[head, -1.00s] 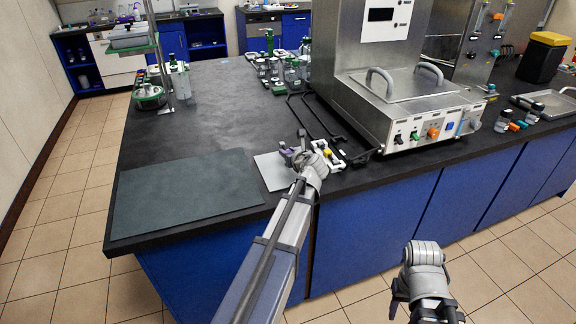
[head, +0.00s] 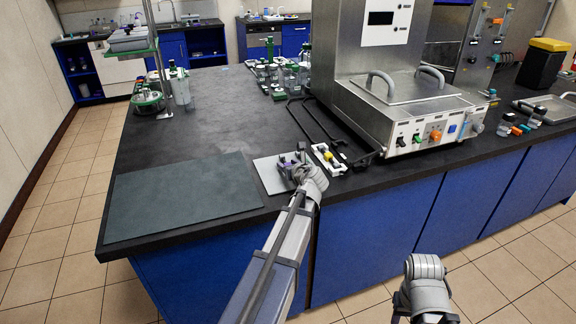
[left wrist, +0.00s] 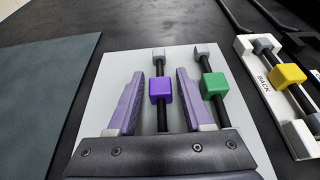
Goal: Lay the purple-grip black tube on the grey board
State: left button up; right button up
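The purple-grip black tube (left wrist: 161,89) lies on a pale plate (left wrist: 105,80) in the left wrist view, a green-grip black tube (left wrist: 214,85) on its right. My left gripper (head: 292,160) is over this plate in the head view. Its two fingers (left wrist: 160,78) stand either side of the purple grip, with gaps showing, so it is open. The grey board (head: 185,196) lies flat and bare left of the plate; it also shows in the left wrist view (left wrist: 38,85). My right gripper (head: 424,290) is low in front of the bench; its fingers are unclear.
A white holder (left wrist: 294,124) marked BACK carries a yellow-grip tube (left wrist: 287,77) right of the plate. Black bent rods (head: 312,122) and a steel machine (head: 420,110) stand further right. The black bench top (head: 215,110) behind the board is clear.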

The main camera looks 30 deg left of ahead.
pick_arm(q)
jog(key=shift+o, duration=0.6)
jog(key=shift+r+p, duration=0.3)
jog(key=shift+p, duration=0.05)
jog(key=p+v, duration=0.4)
jog(key=v, duration=0.7)
jog(key=shift+s, duration=0.2)
jog(key=shift+s+d+r, duration=0.1)
jog(key=shift+s+d, duration=0.05)
jog(key=shift+d, duration=0.15)
